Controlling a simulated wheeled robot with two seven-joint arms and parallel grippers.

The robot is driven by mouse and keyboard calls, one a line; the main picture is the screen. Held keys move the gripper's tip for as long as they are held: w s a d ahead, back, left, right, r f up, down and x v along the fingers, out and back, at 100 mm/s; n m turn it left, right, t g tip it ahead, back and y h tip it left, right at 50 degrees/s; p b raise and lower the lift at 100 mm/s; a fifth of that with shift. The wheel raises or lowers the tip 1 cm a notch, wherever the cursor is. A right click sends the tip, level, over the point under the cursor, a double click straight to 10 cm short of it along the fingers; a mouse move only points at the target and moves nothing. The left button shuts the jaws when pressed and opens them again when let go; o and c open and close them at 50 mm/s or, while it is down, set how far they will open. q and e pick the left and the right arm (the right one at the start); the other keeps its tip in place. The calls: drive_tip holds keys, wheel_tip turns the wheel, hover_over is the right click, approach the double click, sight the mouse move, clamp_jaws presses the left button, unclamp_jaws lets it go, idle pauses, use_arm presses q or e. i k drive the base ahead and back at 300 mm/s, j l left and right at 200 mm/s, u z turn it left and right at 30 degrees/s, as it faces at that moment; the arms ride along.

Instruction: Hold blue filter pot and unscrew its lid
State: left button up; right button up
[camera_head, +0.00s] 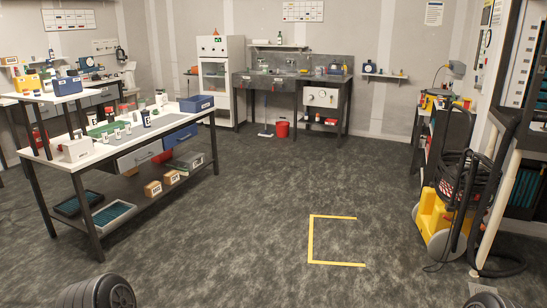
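A small dark blue container with a white label (146,118) stands upright on the white-topped bench (99,151) at the left. It looks like the blue filter pot, but it is too small to make out its lid. Neither of my grippers is in view. Dark rounded parts, probably of my own arms, show at the bottom left and bottom right edges.
Small white cups, a green mat (108,129) and a blue bin (196,103) share the bench top. Open floor (240,220) with a yellow corner marking (312,240) lies ahead. A yellow wheeled machine (432,215) stands at the right. A red bucket (282,129) stands at the back.

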sight(146, 118)
drive_tip(key=i, duration=2.7)
drive_tip(key=i+l+u, duration=0.1)
drive_tip(key=i, duration=0.4)
drive_tip(key=i+l, duration=0.1)
drive_tip(key=i, duration=0.45)
drive_tip(key=i+l+u, duration=0.15)
drive_tip(key=i, duration=0.35)
drive_tip(key=i+l+u, duration=0.1)
drive_tip(key=i+u, duration=0.35)
drive_tip(key=i+l+u, duration=0.2)
drive_tip(key=u, duration=0.25)
drive_tip(key=i+l+u, duration=0.3)
drive_tip(key=u, duration=0.15)
drive_tip(key=i+l+u, duration=0.2)
drive_tip(key=l+u, duration=0.25)
drive_tip(key=i+l+u, duration=0.15)
drive_tip(key=l, duration=0.2)
drive_tip(key=l+u, duration=0.15)
drive_tip(key=l, duration=0.2)
